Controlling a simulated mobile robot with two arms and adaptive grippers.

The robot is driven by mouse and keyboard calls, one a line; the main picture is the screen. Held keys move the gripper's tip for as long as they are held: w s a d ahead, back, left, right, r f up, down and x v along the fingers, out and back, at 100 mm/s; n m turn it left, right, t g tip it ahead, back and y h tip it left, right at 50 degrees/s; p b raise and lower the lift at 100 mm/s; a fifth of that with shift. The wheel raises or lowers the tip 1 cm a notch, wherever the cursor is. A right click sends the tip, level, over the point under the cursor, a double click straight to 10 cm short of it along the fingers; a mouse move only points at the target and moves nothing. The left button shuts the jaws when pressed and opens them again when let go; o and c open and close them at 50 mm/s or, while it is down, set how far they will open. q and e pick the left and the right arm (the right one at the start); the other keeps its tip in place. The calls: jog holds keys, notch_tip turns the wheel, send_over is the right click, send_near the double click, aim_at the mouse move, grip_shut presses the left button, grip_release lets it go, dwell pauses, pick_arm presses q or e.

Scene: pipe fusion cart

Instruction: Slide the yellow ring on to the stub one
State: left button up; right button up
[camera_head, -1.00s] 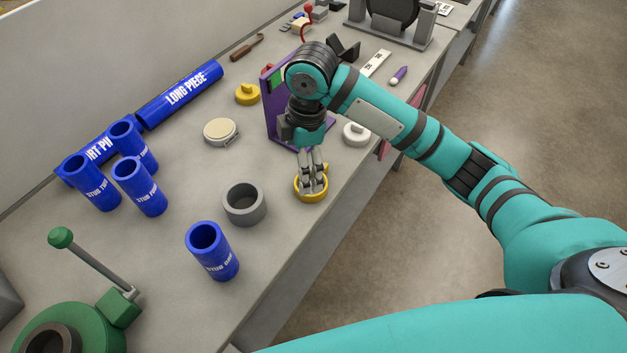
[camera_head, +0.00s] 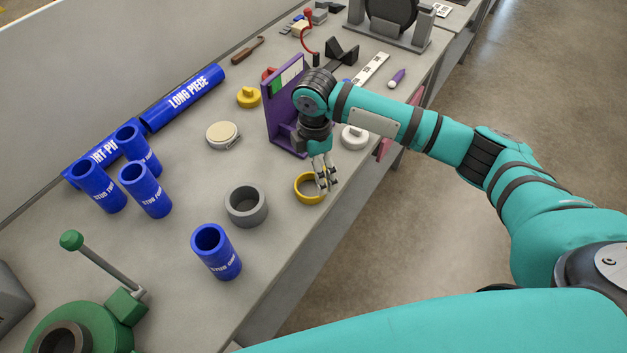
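The yellow ring (camera_head: 300,198) lies flat on the bench near its front edge, with a small knob on its rim. My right gripper (camera_head: 327,184) points down at the ring's right rim. Its two fingers show a gap between them; whether they straddle the rim or touch it is unclear. The blue pipe labelled stub one (camera_head: 222,264) stands upright on the bench, left of and nearer than the ring, with its open end up. My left gripper is out of view.
A grey ring (camera_head: 246,218) lies between stub one and the yellow ring. Several blue stubs (camera_head: 146,192) stand at the left. A purple stand (camera_head: 283,125) and a white ring (camera_head: 355,142) are behind the gripper. A green clamp with a lever (camera_head: 100,322) is at lower left.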

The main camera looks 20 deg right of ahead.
aim_at(315, 189)
jog(key=f, duration=0.1)
jog(key=f+p, duration=0.1)
jog(key=f, duration=0.1)
jog(key=f+p, duration=0.1)
jog(key=shift+s+f, duration=0.3)
jog(key=shift+s, duration=0.1)
jog(key=shift+f, duration=0.55)
jog(key=c, duration=1)
jog(key=shift+r, duration=0.1)
